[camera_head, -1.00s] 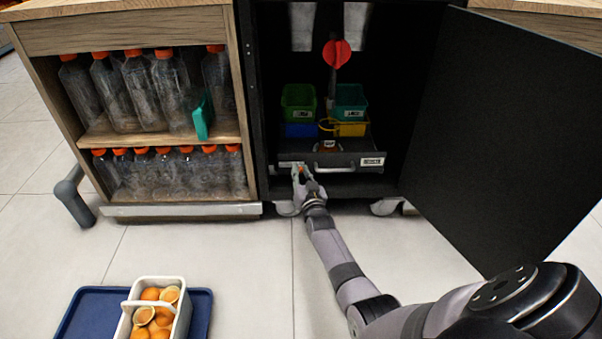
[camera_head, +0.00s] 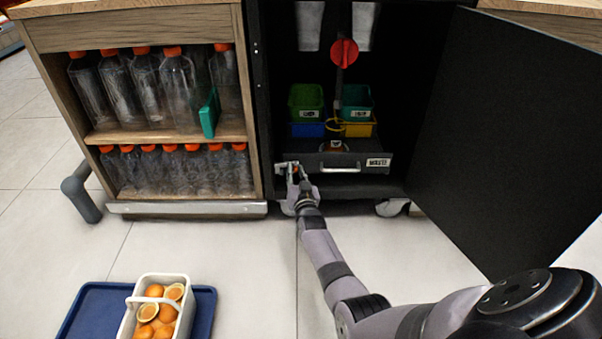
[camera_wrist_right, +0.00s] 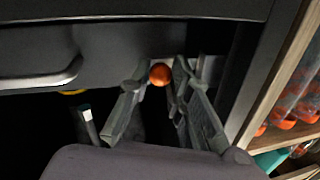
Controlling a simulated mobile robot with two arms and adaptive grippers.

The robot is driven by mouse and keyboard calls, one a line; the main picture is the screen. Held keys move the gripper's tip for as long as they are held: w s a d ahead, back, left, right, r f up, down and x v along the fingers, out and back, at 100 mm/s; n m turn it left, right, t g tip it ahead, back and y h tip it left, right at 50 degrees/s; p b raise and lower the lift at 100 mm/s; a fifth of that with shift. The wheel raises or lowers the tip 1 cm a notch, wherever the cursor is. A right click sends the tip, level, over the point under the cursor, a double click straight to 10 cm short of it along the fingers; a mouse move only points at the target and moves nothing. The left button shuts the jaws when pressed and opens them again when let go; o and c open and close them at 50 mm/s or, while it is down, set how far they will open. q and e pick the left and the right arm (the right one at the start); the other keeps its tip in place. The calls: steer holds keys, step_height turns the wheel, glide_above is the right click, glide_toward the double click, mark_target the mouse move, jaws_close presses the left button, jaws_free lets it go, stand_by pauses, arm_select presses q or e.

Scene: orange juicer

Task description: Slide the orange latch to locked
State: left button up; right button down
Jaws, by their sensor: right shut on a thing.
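The orange latch knob (camera_head: 294,169) is at the left end of the black drawer front (camera_head: 318,163), low in the open cabinet. In the right wrist view the knob (camera_wrist_right: 160,74) is a round orange ball between my right fingertips. My right gripper (camera_head: 297,172) is shut on it, with one finger on each side; it also shows in the right wrist view (camera_wrist_right: 161,82). The pale latch plate behind the knob is mostly hidden by the fingers. My left gripper is not in view.
The drawer handle (camera_head: 340,170) is right of the latch. The black cabinet door (camera_head: 510,130) stands open at the right. A bottle shelf (camera_head: 170,138) is at the left. A white basket of oranges (camera_head: 131,318) sits on a blue tray (camera_head: 82,318) on the floor.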

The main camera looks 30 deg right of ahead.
steer(key=shift+w+a, duration=0.1)
steer(key=shift+a, duration=0.1)
steer(key=c, duration=1.5)
jaws_free()
steer(key=shift+a, duration=0.1)
steer(key=shift+o, duration=0.2)
steer(key=shift+r, duration=0.1)
step_height(320, 180, up, 10)
